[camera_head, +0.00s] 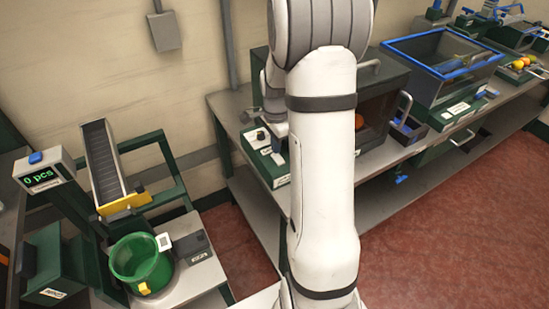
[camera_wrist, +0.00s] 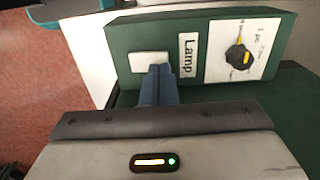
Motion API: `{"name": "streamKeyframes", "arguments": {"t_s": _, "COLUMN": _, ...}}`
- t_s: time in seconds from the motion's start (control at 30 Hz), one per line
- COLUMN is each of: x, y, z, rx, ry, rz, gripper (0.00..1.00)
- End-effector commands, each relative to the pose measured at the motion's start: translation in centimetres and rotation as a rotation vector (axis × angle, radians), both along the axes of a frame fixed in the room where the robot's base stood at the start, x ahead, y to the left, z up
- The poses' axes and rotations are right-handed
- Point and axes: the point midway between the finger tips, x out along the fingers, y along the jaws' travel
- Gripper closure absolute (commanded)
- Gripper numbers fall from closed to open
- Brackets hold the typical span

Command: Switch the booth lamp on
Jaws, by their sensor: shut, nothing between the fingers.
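In the wrist view a green control box (camera_wrist: 120,40) carries a pale rectangular switch (camera_wrist: 149,60), with a white label reading "Lamp" (camera_wrist: 188,55) to its right. My gripper (camera_wrist: 160,70) is shut and empty. Its blue-grey fingertips overlap the lower right edge of the switch; I cannot tell whether they touch it. In the head view the green control box (camera_head: 281,181) stands on the bench at the left of the dark booth (camera_head: 385,85). My arm hides much of both. The booth's inside looks dim, with an orange (camera_head: 358,122) in it.
A black knob (camera_wrist: 238,57) with a yellow mark sits on a white dial plate right of the label. In the head view a green bucket (camera_head: 140,262) and a chute (camera_head: 101,155) stand at left. A blue-rimmed bin (camera_head: 443,42) is at right.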

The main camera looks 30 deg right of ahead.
Motion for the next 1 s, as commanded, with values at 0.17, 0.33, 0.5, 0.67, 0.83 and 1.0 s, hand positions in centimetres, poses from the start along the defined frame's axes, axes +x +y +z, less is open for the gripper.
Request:
{"name": "streamKeyframes", "arguments": {"t_s": 0.17, "x": 0.0, "y": 0.0, "z": -0.4, "rx": 0.0, "ry": 0.0, "rz": 0.0, "gripper": 1.0}}
{"name": "streamKeyframes", "arguments": {"t_s": 0.33, "x": 0.0, "y": 0.0, "z": -0.6, "rx": 0.0, "ry": 0.001, "rz": 0.0, "gripper": 1.0}}
{"name": "streamKeyframes", "arguments": {"t_s": 0.5, "x": 0.0, "y": 0.0, "z": -0.9, "rx": 0.0, "ry": 0.001, "rz": 0.0, "gripper": 1.0}}
{"name": "streamKeyframes", "arguments": {"t_s": 0.67, "x": 0.0, "y": 0.0, "z": -1.1, "rx": 0.0, "ry": 0.001, "rz": 0.0, "gripper": 1.0}}
{"name": "streamKeyframes", "arguments": {"t_s": 0.83, "x": 0.0, "y": 0.0, "z": -1.4, "rx": 0.0, "ry": 0.001, "rz": 0.0, "gripper": 1.0}}
{"name": "streamKeyframes", "arguments": {"t_s": 1.0, "x": 0.0, "y": 0.0, "z": -1.6, "rx": 0.0, "ry": 0.001, "rz": 0.0, "gripper": 1.0}}
